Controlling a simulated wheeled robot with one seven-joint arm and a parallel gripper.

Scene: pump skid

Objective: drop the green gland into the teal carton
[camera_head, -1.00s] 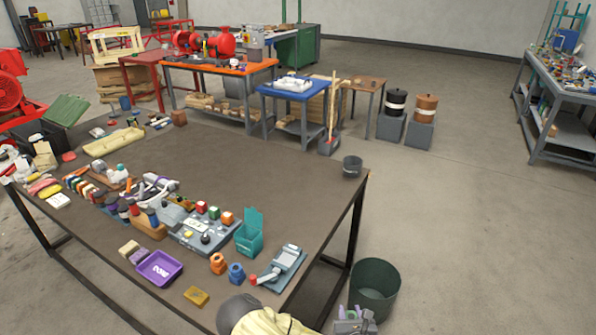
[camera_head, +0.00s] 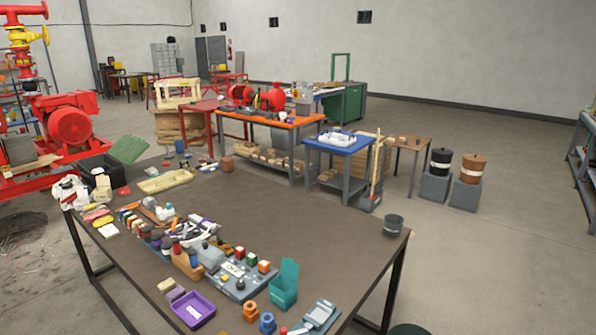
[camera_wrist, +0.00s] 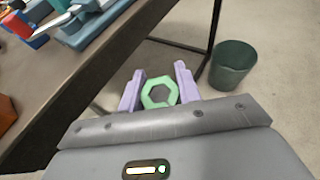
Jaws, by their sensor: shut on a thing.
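The green gland (camera_wrist: 159,93) shows in the wrist view as a pale green ring with a six-sided hole. My gripper (camera_wrist: 160,88) is shut on it, with one lilac finger on each side. The gripper and gland are beyond the table's edge, over the floor. The teal carton (camera_head: 284,285) stands on the brown table in the head view, near its right front part, with its lid raised at the back. Its inside is mostly hidden from this angle. My gripper is not visible in the head view now.
The brown table (camera_head: 300,210) is crowded along its front left. A purple tray (camera_head: 193,309), a blue ring part (camera_head: 267,323) and a grey device (camera_head: 320,316) lie near the carton. A dark green bin (camera_wrist: 233,65) stands on the floor.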

